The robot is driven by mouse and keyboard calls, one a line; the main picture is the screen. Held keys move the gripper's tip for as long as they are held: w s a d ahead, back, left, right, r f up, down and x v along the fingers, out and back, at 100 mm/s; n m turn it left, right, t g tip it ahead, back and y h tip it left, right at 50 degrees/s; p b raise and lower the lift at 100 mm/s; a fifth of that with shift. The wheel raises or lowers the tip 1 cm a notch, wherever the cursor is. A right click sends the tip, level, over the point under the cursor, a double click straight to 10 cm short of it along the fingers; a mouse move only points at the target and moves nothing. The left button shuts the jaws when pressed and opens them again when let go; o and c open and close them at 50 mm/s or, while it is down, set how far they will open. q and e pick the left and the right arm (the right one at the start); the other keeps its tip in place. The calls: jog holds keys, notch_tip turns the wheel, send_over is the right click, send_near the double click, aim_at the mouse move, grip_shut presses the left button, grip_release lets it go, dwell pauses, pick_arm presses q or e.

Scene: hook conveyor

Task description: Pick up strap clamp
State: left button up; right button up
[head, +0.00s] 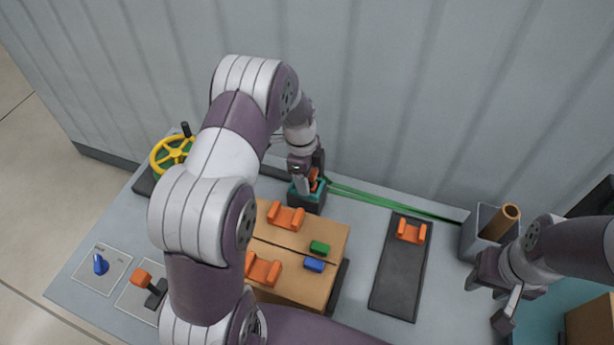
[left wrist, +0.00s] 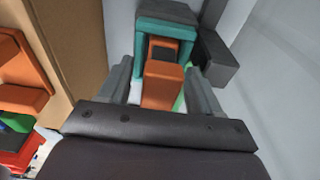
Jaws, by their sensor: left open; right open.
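A teal and dark grey device with an orange handle, which looks like the strap clamp (head: 308,198), stands at the table's back edge beside the cardboard box. A green strap runs right from it. My left gripper (head: 306,182) is pointing down over it. In the left wrist view the open fingers of my left gripper (left wrist: 160,82) stand on either side of the clamp's orange handle (left wrist: 163,82), with the teal frame (left wrist: 143,45) beyond. I cannot tell whether the fingers touch it. My right gripper (head: 497,298) is open and empty at the right, away from the clamp.
A dark pad (head: 398,280) holds another orange piece (head: 411,231). A grey bin (head: 478,238) with a brown tube stands right. A yellow handwheel (head: 170,155) is at left.

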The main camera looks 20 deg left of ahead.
pick_arm(q)
jog(key=c, duration=1.1)
jog(key=shift+r, duration=0.1)
